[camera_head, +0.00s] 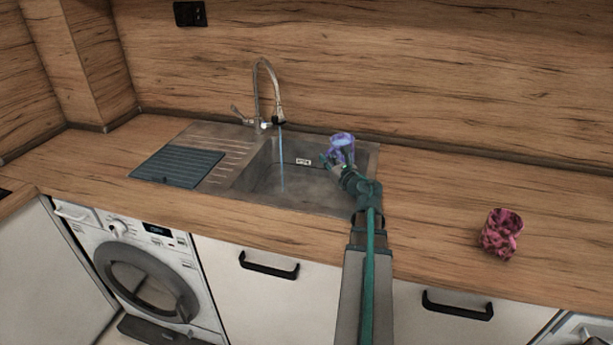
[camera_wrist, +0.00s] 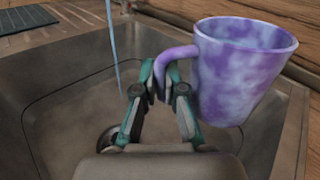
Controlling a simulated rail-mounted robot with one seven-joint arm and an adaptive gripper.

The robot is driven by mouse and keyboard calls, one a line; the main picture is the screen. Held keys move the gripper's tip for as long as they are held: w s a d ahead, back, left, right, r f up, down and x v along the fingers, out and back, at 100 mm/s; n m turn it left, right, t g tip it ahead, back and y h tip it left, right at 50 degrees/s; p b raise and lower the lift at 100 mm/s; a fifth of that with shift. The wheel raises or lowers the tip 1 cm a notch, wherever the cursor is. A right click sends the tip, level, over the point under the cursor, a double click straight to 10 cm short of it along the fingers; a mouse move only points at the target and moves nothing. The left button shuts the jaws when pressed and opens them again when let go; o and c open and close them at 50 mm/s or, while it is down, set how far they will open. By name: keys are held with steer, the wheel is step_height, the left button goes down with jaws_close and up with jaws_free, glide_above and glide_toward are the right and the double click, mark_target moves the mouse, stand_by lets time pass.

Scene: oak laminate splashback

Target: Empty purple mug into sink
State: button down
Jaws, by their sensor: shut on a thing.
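The purple mug (camera_head: 342,146) has a mottled purple and white surface. In the wrist view the mug (camera_wrist: 238,75) is close to upright, with its rim up and its handle to the left. My gripper (camera_wrist: 162,84) is shut on the mug's handle. My gripper (camera_head: 330,160) holds the mug above the right side of the sink basin (camera_head: 270,185). The mug's contents are hidden from both views. Water runs from the tap (camera_head: 266,90) in a thin stream left of the mug.
A pink and dark red mug (camera_head: 501,234) stands on the wooden counter (camera_head: 430,200) to the right. A dark ribbed mat (camera_head: 178,166) lies on the drainboard at left. A washing machine (camera_head: 140,265) is below the counter. Counter right of the sink is mostly clear.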

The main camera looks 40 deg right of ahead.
steer(key=shift+a+f, duration=0.15)
steer(key=shift+f, duration=0.1)
steer(key=shift+w+a+f+n+g+p, duration=0.1)
steer(key=shift+w+a+n+g+p, duration=0.15)
steer(key=shift+n, duration=0.35)
steer(key=shift+w+a+f+n+g+p, duration=0.1)
steer(key=shift+n+g+p, duration=0.1)
steer(key=shift+n, duration=0.4)
steer(key=shift+w+a+f+n+g+h, duration=0.2)
steer(key=shift+a+f+n+g+h, duration=0.1)
steer(key=shift+f+n, duration=0.35)
steer(key=shift+w+a+n+p, duration=0.15)
steer(key=shift+a+n+p, duration=0.2)
steer(key=shift+n+p, duration=0.15)
steer(key=shift+f+n+g+h, duration=0.35)
steer(key=shift+f+n+h, duration=0.15)
steer(key=shift+f+n, duration=0.2)
stand_by(0.9)
steer(key=shift+s+d+f+n+g+h+b, duration=0.2)
steer(key=shift+d+f+n+g+h+b, duration=0.2)
steer(key=shift+f+n, duration=0.2)
stand_by(0.7)
steer(key=shift+s+d+r+n+p, duration=0.15)
steer(key=shift+d+r+n+p, duration=0.15)
steer(key=shift+n, duration=0.35)
stand_by(0.7)
steer(key=shift+s+d+f+n+h, duration=0.1)
steer(key=shift+s+f+n+h, duration=0.05)
steer(key=shift+f+n+h, duration=0.3)
stand_by(0.7)
